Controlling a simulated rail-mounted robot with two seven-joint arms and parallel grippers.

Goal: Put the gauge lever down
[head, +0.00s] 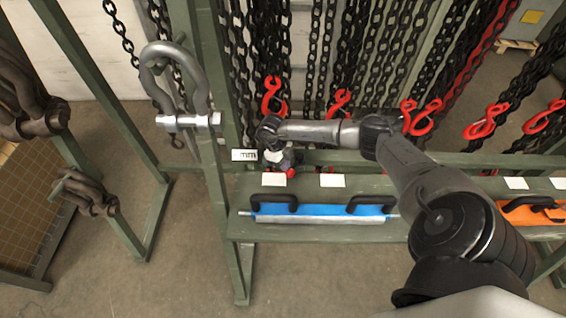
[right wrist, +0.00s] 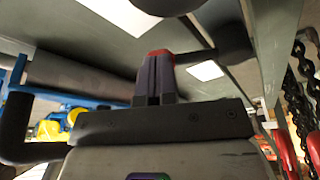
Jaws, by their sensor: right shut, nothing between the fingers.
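My right gripper (head: 281,160) is at the shelf's left end in the head view, behind the white labels. In the right wrist view its fingers (right wrist: 155,75) are together, with nothing seen between them. Small red parts show at the fingertips, beside a dark bar (right wrist: 198,56) with a rounded end. I cannot tell whether this bar is the gauge lever, or whether the fingers touch it. A blue and silver tool (head: 322,211) with two black handles lies at the shelf's front. My left gripper is not in view.
The green shelf (head: 390,183) carries white labels and an orange tool (head: 530,213) at the right. Black chains with red hooks (head: 421,116) hang behind it. A large grey shackle (head: 188,122) hangs at a green post left of the gripper. Floor is clear at the lower left.

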